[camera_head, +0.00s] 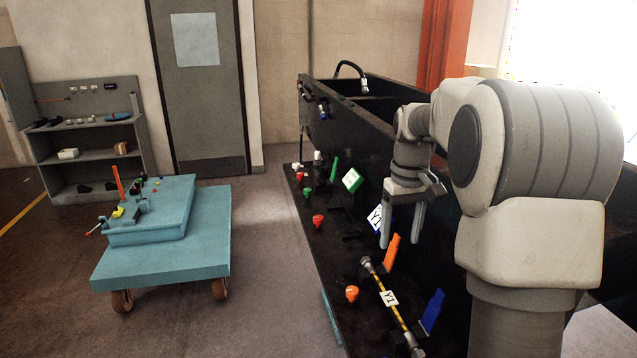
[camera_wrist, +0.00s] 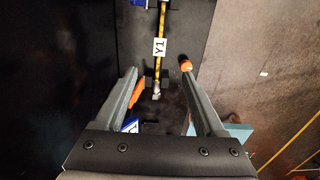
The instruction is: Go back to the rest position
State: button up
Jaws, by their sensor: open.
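My gripper (camera_head: 402,226) is open and empty, its two fingers pointing down above the black bench. In the wrist view my gripper (camera_wrist: 160,93) has its fingers wide apart, with nothing between the tips but the bench further below. A yellow hose with a white Y1 label (camera_head: 390,298) lies on the black bench in front of the gripper, apart from it. It also shows in the wrist view as the Y1 hose (camera_wrist: 160,47), with a metal end fitting. An orange lever (camera_head: 391,251) stands close to the fingers in the head view.
Floor between cart and bench is clear.

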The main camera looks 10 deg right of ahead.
jog(key=s+a+r+t, duration=0.25)
jog(key=s+a, duration=0.35)
jog(key=s, duration=0.3)
jog(key=s+a+r+t, duration=0.2)
jog(key=s+a+r, duration=0.2)
jog(key=s+a, duration=0.3)
jog(key=s+a+f+t, duration=0.1)
jog(key=s+f, duration=0.2)
jog(key=s, duration=0.5)
jog(key=shift+s+m, duration=0.15)
jog(key=shift+m, duration=0.15)
